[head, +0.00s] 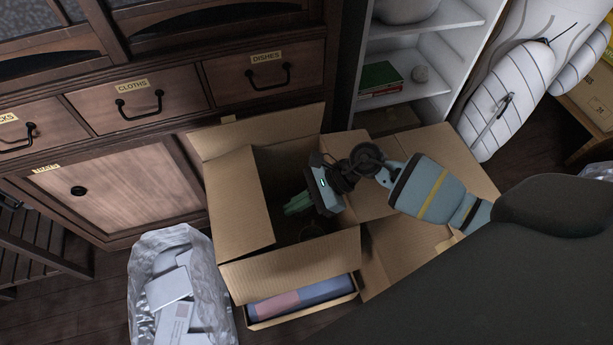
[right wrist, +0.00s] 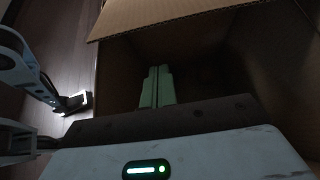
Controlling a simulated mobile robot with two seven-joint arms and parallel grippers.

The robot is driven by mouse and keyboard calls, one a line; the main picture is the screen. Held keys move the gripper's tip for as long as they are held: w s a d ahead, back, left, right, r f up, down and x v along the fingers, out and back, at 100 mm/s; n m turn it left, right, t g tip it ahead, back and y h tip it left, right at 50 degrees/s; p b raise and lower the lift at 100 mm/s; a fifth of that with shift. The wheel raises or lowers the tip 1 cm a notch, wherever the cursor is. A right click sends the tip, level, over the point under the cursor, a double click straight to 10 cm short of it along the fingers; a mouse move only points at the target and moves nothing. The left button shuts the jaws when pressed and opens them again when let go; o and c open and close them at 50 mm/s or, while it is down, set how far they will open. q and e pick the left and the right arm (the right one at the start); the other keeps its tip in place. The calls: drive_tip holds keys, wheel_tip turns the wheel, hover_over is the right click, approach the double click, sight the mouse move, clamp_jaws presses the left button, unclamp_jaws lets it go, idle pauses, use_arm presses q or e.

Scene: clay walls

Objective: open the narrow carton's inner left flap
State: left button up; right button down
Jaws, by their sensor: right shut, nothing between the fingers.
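The narrow carton (head: 345,243) stands on the floor at the picture's middle, its top partly open. Its inner left flap (head: 238,205) slants over the left part of the opening, with its free edge towards the middle. The back flap (head: 262,133) and front flap (head: 290,266) lean outward. My right gripper (head: 297,203) is shut and empty, with green fingers pointing left in the opening, to the right of the flap's free edge. Its shut fingers (right wrist: 155,87) show in the right wrist view below a cardboard edge (right wrist: 190,18); contact is not visible.
More cardboard panels (head: 445,150) spread to the right under my right arm. A clear bag of white packets (head: 180,290) stands at the front left. A low box with blue and pink contents (head: 300,298) is in front. A drawer cabinet (head: 130,185) and white shelf (head: 430,88) stand behind.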

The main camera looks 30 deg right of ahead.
drive_tip(key=a, duration=0.1)
drive_tip(key=a+r, duration=0.1)
drive_tip(key=w+a, duration=0.1)
drive_tip(key=a, duration=0.1)
drive_tip(key=shift+a+r, duration=0.1)
drive_tip(key=shift+r, duration=0.25)
